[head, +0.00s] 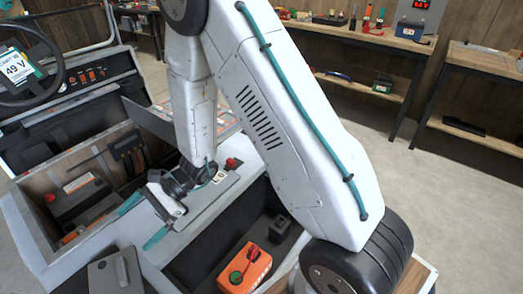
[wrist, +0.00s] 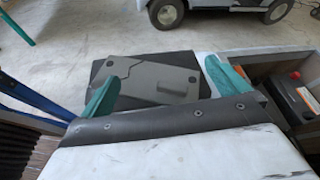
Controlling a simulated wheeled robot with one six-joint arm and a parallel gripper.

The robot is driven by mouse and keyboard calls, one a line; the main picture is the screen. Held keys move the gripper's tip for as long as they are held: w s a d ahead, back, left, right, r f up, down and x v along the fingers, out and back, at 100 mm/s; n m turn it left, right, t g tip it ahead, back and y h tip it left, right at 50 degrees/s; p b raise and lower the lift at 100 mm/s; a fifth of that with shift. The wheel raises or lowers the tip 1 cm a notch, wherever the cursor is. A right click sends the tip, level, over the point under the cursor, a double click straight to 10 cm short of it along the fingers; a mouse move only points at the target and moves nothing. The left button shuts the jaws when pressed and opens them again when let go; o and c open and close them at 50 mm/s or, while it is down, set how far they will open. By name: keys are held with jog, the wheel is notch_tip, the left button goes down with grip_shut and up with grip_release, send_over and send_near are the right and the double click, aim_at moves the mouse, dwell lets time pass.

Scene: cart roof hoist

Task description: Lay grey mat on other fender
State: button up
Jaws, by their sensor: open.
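My gripper (head: 132,228) is over the white bodywork of the cart, its two teal fingers spread wide with nothing between them. The fingers also show in the wrist view (wrist: 162,70), wide apart. A flat grey sheet (head: 214,203) lies along the white bodywork to the right of the gripper in the head view; it may be the grey mat, but I cannot be sure. My arm hides part of this area. A grey panel with a raised block (wrist: 150,80) lies beyond the fingers in the wrist view, apart from them. Which surface is the other fender is unclear.
An open bay with a dark battery (head: 82,198) lies left of the gripper. An orange box (head: 243,272) sits in a dark bay at the bottom. The steering wheel (head: 22,65) stands at upper left. Workbenches (head: 375,40) line the back wall, with clear floor before them.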

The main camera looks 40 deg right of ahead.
jog(key=s+d+r+n+g+h, duration=0.1)
jog(key=s+d+r+n+h, duration=0.1)
jog(key=s+d+r+n, duration=0.45)
jog(key=s+d+r+n+g+h, duration=0.1)
jog(key=s+r+n+g+h, duration=0.15)
jog(key=r, duration=0.75)
jog(key=s+d+r+n+t+h, duration=0.2)
jog(key=s+d+r+t+h, duration=0.1)
jog(key=s+d, duration=0.3)
jog(key=s+d+r+n+t+h, duration=0.3)
jog(key=s+d+r+h, duration=0.2)
jog(key=d, duration=0.6)
jog(key=shift+s+r+h, duration=0.3)
jog(key=shift+s+h, duration=0.35)
jog(key=shift+s, duration=0.45)
